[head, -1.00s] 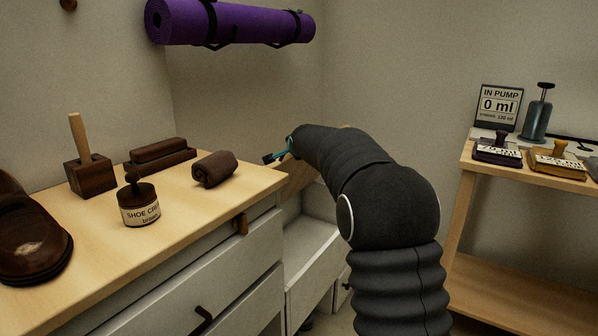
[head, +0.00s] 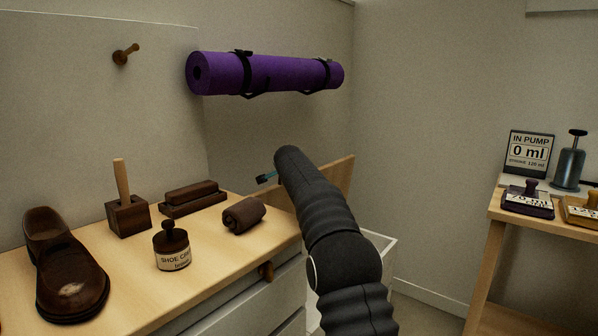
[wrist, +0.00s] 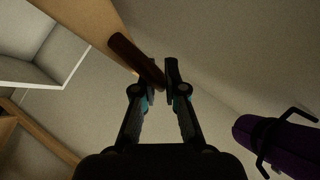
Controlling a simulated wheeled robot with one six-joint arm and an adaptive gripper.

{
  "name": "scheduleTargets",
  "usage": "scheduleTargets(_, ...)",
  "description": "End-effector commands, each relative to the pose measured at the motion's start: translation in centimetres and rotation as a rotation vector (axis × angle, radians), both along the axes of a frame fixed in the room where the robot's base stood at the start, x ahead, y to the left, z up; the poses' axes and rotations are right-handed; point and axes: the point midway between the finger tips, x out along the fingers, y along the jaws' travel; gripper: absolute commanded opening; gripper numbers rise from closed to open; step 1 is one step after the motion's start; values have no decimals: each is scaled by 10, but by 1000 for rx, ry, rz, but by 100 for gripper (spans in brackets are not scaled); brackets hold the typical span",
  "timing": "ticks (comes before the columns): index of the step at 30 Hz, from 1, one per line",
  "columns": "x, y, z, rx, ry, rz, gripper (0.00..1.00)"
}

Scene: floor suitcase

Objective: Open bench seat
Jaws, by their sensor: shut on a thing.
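The bench seat lid (head: 339,178) is a pale wooden panel, raised and steeply tilted behind my arm in the head view. In the wrist view the lid (wrist: 92,18) is a tan strip at upper left with a dark brown bar handle (wrist: 133,58). My gripper (wrist: 160,80) is shut on the near end of this handle. In the head view my arm hides most of the lid, and only a bit of my gripper (head: 266,178) shows at its left. The white bench box (head: 389,250) shows partly to the right of my arm, open at the top.
A wooden-topped cabinet (head: 130,290) at left carries a shoe (head: 60,262), a shoe cream jar (head: 172,248), brushes and a rolled cloth (head: 244,215). A purple rolled mat (head: 268,75) hangs on the wall above. A side table (head: 492,213) with a pump (head: 569,160) stands at right.

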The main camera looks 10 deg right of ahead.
Motion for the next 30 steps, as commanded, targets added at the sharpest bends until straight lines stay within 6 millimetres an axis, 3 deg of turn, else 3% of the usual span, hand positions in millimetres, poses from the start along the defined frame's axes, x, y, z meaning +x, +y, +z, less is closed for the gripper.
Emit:
scheduleTargets(7,7,17,6,0,-5,5,0)
scheduleTargets(21,8,20,8,1,-7,4,0)
scheduleTargets(22,8,20,8,1,-8,5,12)
scheduleTargets(25,8,20,8,1,-7,4,36)
scheduleTargets(30,8,16,6,0,-5,0,36)
